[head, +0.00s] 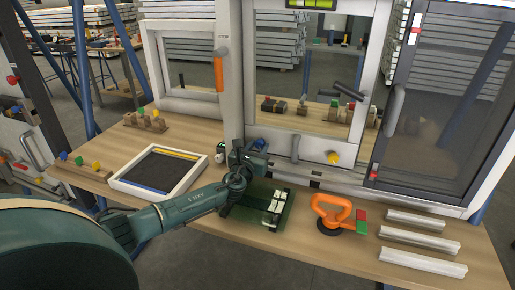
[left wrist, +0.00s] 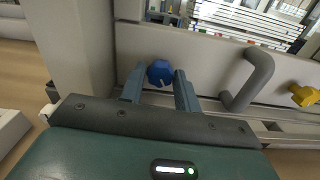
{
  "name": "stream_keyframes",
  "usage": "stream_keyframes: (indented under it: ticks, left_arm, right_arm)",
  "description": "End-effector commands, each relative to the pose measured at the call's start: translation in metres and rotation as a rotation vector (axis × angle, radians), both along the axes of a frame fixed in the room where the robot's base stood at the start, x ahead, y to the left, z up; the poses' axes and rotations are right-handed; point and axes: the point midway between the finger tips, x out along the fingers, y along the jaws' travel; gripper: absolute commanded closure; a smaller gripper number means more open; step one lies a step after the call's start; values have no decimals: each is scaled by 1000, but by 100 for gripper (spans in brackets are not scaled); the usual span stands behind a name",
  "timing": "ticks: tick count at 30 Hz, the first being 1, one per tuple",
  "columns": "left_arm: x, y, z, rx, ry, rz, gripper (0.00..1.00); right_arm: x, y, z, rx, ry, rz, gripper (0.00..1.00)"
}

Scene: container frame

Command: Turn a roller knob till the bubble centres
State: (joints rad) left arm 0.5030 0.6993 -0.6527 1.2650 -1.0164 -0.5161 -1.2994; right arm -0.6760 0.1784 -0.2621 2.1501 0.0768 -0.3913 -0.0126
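A blue roller knob (left wrist: 160,72) sits low on the pale frame, beside the upright post. It also shows small in the head view (head: 261,143), partly behind my gripper. My left gripper (left wrist: 160,80) is at the knob, one finger on each side. The fingers look open with narrow gaps; contact cannot be made out. A yellow knob (head: 333,157) sits farther right on the same bottom rail, also in the left wrist view (left wrist: 303,95). A yellow-green level vial (head: 313,3) is cut by the top picture edge; its bubble cannot be read. My right gripper is not in view.
A grey handle (left wrist: 247,80) stands out between the two knobs. On the bench are a dark green panel (head: 285,215) under my left arm, an orange suction lifter (head: 331,211), several pale profiles (head: 420,240) and a white-framed tray (head: 193,176). A dark glazed door (head: 440,100) stands right.

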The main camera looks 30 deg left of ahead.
Motion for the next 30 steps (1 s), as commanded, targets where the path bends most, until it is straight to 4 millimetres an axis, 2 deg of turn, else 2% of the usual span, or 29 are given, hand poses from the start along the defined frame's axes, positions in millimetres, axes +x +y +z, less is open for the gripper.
stream_keyframes:
  ticks: [1, 9, 20, 30]
  left_arm:
    - [0, 0, 0, 0, 0, 0, 72]
    - [0, 0, 0, 0, 0, 1, 93]
    - [0, 0, -1, -67, -17, 1, 93]
    - [0, 0, -2, -321, -78, 1, 93]
  right_arm:
    - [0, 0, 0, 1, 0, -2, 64]
    - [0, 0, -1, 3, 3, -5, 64]
    - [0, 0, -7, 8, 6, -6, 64]
    - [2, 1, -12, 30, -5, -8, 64]
